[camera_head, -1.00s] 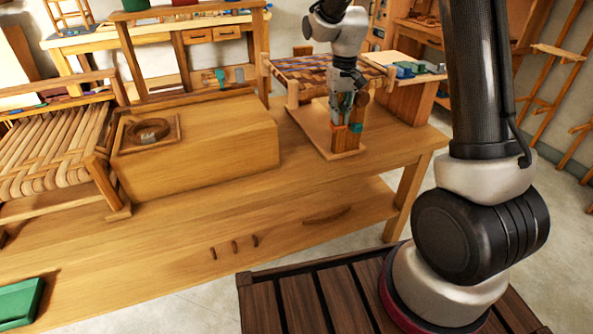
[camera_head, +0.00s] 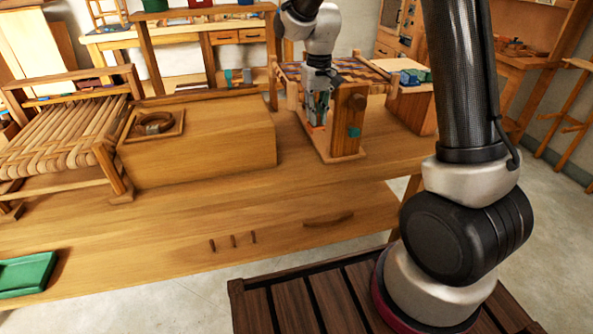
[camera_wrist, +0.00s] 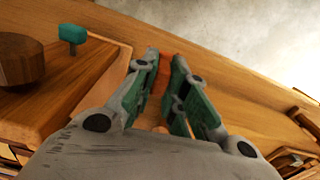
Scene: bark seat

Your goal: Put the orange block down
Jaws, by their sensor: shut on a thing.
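The orange block (camera_head: 318,128) shows as a small orange patch at the tips of my gripper (camera_head: 317,122) in the head view. In the wrist view the orange block (camera_wrist: 166,62) sits between the two fingertips (camera_wrist: 165,58), which are closed on it. Most of the block is hidden by the fingers. The gripper points down beside the left face of an upright wooden fixture (camera_head: 345,140) on the workbench (camera_head: 220,200). I cannot tell whether the block touches the surface below it.
The fixture has a round wooden knob (camera_wrist: 20,60) and a teal knob (camera_wrist: 73,34), close on the left in the wrist view. A large wooden box (camera_head: 215,150) with a coil (camera_head: 155,123) stands left. A green tray (camera_head: 25,274) lies front left. Bench top between is clear.

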